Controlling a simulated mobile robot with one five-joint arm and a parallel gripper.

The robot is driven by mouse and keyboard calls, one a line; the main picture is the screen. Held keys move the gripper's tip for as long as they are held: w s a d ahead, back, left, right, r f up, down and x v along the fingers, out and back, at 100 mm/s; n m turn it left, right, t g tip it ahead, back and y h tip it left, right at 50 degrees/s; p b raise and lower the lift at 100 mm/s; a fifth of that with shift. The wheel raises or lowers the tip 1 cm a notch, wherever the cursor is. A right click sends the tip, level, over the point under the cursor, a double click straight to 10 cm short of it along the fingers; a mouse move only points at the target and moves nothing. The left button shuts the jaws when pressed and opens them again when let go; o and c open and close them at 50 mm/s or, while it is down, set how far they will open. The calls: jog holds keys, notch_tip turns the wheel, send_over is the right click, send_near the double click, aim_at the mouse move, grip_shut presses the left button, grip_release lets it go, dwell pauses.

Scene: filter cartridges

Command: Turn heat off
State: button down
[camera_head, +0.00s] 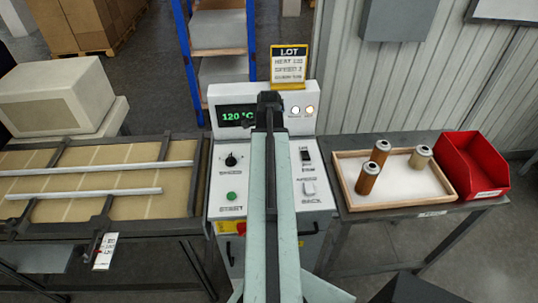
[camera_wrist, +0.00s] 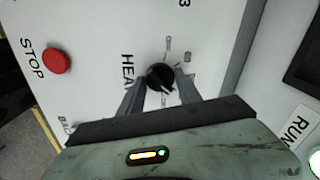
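In the wrist view a round black knob (camera_wrist: 159,76) sits beside the word HEAT on a white panel (camera_wrist: 100,35). Its pale pointer mark shows near its lower right edge; the setting is not clear. My gripper (camera_wrist: 161,81) has one grey finger on each side of the knob. I cannot tell whether the fingers press on it. In the head view my gripper (camera_head: 269,104) and arm cover the middle of the control panel (camera_head: 215,212), and the heat knob is hidden. The green display (camera_head: 237,116) reads about 120 °C.
A red STOP button (camera_wrist: 57,61) is left of the knob. Another black knob (camera_head: 231,160), a green button (camera_head: 231,196) and a black switch (camera_head: 305,155) flank my arm. A tray (camera_head: 350,200) with cartridges and a red bin (camera_head: 465,175) stand at right.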

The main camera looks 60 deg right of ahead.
jog(key=c, duration=2.2)
grip_release()
jog(key=shift+n, duration=0.4)
jog(key=c, duration=2.2)
grip_release()
jog(key=n, duration=0.4)
jog(key=shift+n, duration=0.4)
jog(key=c, duration=2.2)
grip_release()
jog(key=n, duration=0.6)
jog(key=c, duration=2.2)
grip_release()
jog(key=n, duration=0.6)
jog(key=shift+n, duration=0.3)
jog(key=c, duration=2.2)
grip_release()
jog(key=n, duration=0.5)
jog(key=shift+n, duration=0.3)
jog(key=c, duration=2.2)
grip_release()
jog(key=c, duration=2.2)
grip_release()
